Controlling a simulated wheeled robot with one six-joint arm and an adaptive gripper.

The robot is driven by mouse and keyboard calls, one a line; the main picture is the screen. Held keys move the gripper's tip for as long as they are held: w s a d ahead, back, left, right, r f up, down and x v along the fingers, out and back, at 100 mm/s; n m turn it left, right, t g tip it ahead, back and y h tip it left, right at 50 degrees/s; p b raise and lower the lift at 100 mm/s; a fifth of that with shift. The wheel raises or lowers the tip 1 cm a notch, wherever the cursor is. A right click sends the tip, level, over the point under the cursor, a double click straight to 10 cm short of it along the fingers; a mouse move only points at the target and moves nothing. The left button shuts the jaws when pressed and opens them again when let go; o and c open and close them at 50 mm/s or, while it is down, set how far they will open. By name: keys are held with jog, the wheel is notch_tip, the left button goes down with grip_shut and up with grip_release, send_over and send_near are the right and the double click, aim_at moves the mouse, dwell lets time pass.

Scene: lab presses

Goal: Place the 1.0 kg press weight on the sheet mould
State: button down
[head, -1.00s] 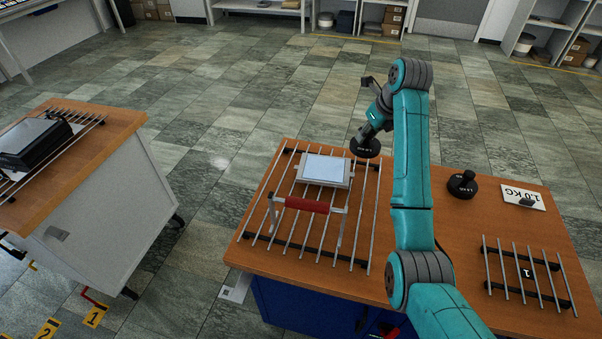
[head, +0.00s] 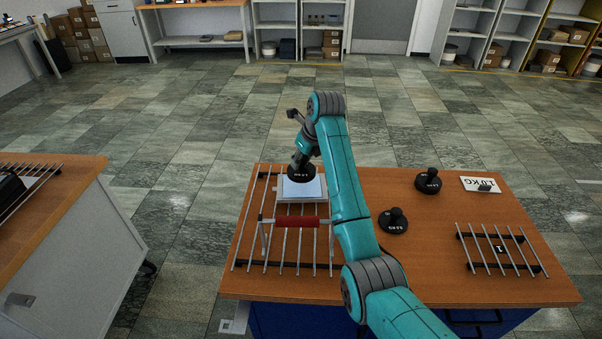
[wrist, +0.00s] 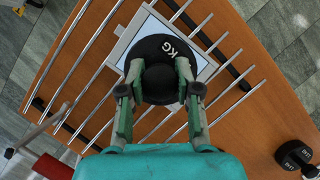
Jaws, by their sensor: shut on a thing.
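My gripper (wrist: 159,95) is shut on the knob of a black round press weight (wrist: 150,51), marked with white letters ending in KG. In the head view this weight (head: 301,175) hangs upright over the back part of the sheet mould (head: 291,198). The mould is a pale frame with a light blue face, lying on a metal bar rack. In the wrist view the weight covers the middle of the mould (wrist: 124,50). I cannot tell whether the weight touches it.
The bar rack (head: 249,249) has a red-handled bar (head: 297,222) in front of the mould. Two more black weights (head: 394,222) (head: 428,182), a 1.0 KG card (head: 480,184) and a smaller rack (head: 497,250) are on the table's right. Another table (head: 60,215) stands left.

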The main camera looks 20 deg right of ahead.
aim_at(304, 169)
jog(key=shift+d+f, duration=0.1)
jog(key=shift+f, duration=2.25)
jog(key=shift+f, duration=0.1)
jog(key=c, duration=0.8)
grip_release()
jog(key=shift+f, duration=0.1)
jog(key=v, duration=1.2)
